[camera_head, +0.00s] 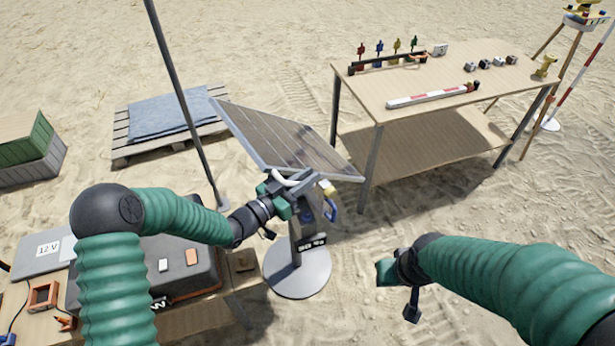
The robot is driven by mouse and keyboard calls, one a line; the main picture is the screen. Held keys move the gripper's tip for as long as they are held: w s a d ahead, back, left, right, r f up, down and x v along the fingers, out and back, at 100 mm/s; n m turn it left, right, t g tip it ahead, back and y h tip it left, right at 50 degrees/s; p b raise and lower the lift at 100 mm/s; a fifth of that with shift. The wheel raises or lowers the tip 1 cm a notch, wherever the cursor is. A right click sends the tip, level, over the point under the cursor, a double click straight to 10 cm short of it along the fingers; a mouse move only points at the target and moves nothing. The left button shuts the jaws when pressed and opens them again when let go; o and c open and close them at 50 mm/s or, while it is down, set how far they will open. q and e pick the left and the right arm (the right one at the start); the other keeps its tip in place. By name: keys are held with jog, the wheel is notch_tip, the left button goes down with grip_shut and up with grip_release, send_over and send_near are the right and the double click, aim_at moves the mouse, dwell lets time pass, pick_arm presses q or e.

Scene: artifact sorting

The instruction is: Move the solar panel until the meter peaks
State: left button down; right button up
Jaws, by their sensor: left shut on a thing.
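The solar panel (290,138) is tilted on top of a grey stand with a round base (298,275). A pale curved handle (292,178) shows at the panel's lower edge. My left gripper (287,190) is shut on the handle and hides part of it and of the mount. A small dark display with white figures, seemingly the meter (312,242), is low on the stand; I cannot read it surely. My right gripper (392,288) hangs empty over the sand, right of the stand; its finger gap is not clear.
A wooden table (440,80) with small flags, a striped bar and several small items stands at the back right. A dark pole (180,90) rises behind my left arm. A pallet (165,125) with blue cloth and crates (30,150) lie left. A bench (200,325) is front left.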

pick_arm(q)
jog(key=f+b, duration=0.1)
jog(key=b, duration=0.1)
jog(key=a+f+t+h+b, duration=0.1)
jog(key=b, duration=0.1)
jog(key=shift+s+a, duration=0.15)
jog(key=shift+s, duration=0.2)
jog(key=shift+s+a+b, duration=0.1)
jog(key=shift+a+b, duration=0.05)
jog(key=shift+b, duration=0.35)
jog(key=shift+r, duration=0.25)
jog(key=c, duration=1.6)
grip_release()
jog(key=shift+c, duration=0.2)
jog(key=shift+o, duration=1.2)
jog(key=shift+s+a, duration=0.1)
